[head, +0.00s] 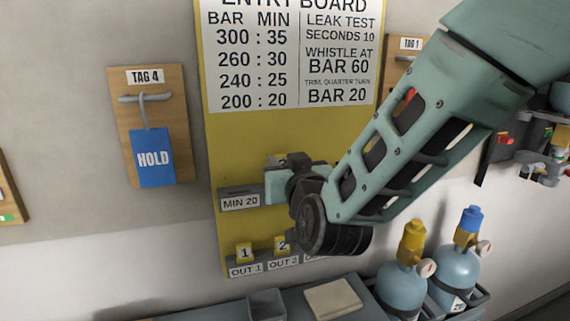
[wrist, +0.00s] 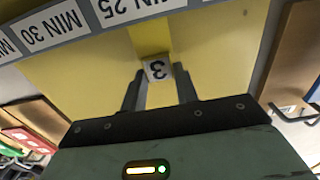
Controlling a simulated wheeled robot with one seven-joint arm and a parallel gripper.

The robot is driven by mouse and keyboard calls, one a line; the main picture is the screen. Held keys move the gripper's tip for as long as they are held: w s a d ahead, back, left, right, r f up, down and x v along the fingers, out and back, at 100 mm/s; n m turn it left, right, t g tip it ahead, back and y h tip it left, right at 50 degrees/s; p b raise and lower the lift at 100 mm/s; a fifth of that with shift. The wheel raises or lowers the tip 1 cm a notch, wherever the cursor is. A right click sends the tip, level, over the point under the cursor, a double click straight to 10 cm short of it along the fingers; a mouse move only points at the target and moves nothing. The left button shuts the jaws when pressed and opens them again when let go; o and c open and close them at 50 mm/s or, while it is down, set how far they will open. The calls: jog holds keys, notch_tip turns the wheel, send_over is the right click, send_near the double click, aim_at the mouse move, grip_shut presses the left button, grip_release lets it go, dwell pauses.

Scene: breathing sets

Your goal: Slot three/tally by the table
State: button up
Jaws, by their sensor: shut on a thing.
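The tally marked 3 (wrist: 157,70) is yellow with a white number patch. My gripper (wrist: 160,76) is shut on it, one finger on each side. In the wrist view it is close to the yellow entry board (wrist: 85,75), near the upside-down labels MIN 25 (wrist: 125,9) and MIN 30 (wrist: 53,26). In the head view my wrist hides most of the row of slots on the entry board (head: 235,150); the slot labelled MIN 20 (head: 239,202) shows. The printed table (head: 290,55) pairs 300:35, 260:30, 240:25 and 200:20.
Tally 1 (head: 244,252) and tally 2 (head: 283,245) stand at OUT 1 and OUT 2. Two blue-grey cylinders, one with a yellow top (head: 403,285) and one with a blue top (head: 456,270), stand at lower right. A HOLD tag (head: 155,158) hangs left of the board.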

jog(key=shift+f+b, duration=0.85)
jog(key=shift+f, duration=0.15)
jog(key=o, duration=1)
jog(key=shift+b+v, duration=4.4)
jog(key=shift+v, duration=4.35)
jog(key=shift+r, duration=0.15)
